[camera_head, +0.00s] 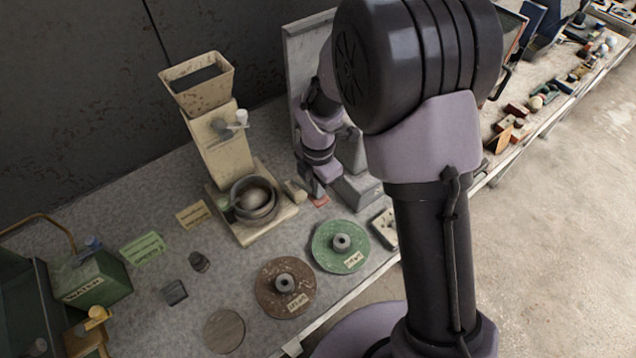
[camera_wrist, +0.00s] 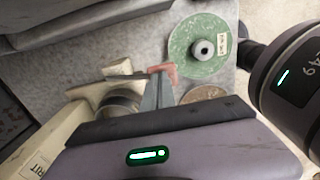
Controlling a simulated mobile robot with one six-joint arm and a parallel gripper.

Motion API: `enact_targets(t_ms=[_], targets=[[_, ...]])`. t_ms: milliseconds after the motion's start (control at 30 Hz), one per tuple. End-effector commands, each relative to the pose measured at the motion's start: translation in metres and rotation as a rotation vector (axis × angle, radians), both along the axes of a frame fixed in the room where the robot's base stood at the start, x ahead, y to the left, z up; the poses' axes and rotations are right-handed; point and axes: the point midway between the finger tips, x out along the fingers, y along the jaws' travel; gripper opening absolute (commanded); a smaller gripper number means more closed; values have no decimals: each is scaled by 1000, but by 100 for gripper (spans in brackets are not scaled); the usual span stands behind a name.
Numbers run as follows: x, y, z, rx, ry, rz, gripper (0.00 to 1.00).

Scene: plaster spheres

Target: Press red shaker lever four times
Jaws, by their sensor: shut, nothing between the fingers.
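The red lever (camera_head: 320,201) shows as a small red tab at the front left of a grey shaker box (camera_head: 360,193). In the wrist view the red lever (camera_wrist: 162,67) lies just beyond my fingertips and is partly covered by them. My gripper (camera_head: 317,189) is shut and empty, pointing down over the lever. The fingers also show in the wrist view (camera_wrist: 160,80). I cannot tell whether the fingertips touch the lever. My arm hides part of the shaker.
A beige hopper stand (camera_head: 225,150) with a bowl (camera_head: 254,200) stands to the left. A green disc (camera_head: 325,253) and a brown disc (camera_head: 270,300) lie in front. A green water box (camera_head: 95,283) is at the far left. The bench edge is close at the front right.

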Motion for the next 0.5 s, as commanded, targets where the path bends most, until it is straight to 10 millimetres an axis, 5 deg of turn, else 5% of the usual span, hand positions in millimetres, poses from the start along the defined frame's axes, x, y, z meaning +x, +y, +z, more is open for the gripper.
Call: enact_targets(t_ms=[267,500], targets=[[-2,-1,-5,13,-15,-2,0],[-15,-10,-46,66,-96,-2,0]])
